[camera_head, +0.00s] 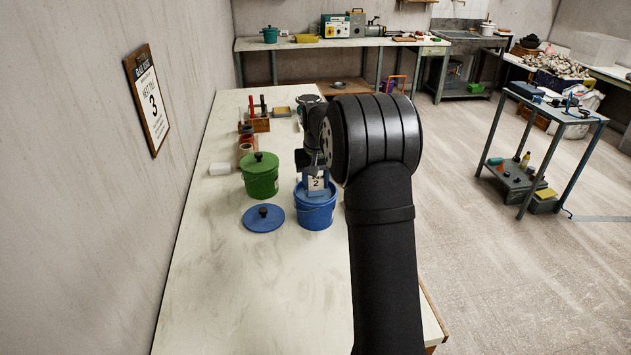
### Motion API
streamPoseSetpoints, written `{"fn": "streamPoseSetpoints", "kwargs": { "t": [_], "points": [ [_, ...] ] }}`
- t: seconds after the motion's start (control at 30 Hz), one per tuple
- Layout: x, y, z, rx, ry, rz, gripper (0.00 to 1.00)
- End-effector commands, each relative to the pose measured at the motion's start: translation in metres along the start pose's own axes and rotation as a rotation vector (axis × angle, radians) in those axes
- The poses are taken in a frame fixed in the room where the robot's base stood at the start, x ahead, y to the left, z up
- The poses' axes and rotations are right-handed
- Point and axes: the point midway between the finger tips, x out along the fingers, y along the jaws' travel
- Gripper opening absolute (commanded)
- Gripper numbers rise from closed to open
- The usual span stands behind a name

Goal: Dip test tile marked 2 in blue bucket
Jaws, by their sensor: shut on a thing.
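The test tile (317,184) is a small pale tile marked 2, upright at the blue bucket's opening. The blue bucket (315,216) stands uncovered on the pale worktop (215,290), and its blue lid (263,218) with a dark knob lies flat to its left. My gripper (315,169) is above the bucket, shut on the tile near its top. I cannot tell whether the tile's lower edge touches the liquid in the bucket.
A lidded green bucket (260,177) stands just left of the blue bucket. Behind it are small pots (246,141) and a wooden tool holder (258,124). A wall sign (149,98) showing 3 hangs at left. The worktop's front is clear.

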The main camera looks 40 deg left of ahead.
Motion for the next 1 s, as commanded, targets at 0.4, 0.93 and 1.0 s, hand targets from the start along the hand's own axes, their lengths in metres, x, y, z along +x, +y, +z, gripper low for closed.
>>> {"fn": "streamPoseSetpoints", "kwargs": {
  "t": [0.4,0.93,1.0],
  "points": [
    [0.000,0.000,0.000,0.000,0.000,0.000,0.17],
    [-0.032,0.000,-0.004,0.000,0.001,0.000,0.17],
    [-0.037,0.000,-0.005,0.000,0.001,0.000,0.17]
  ]
}}
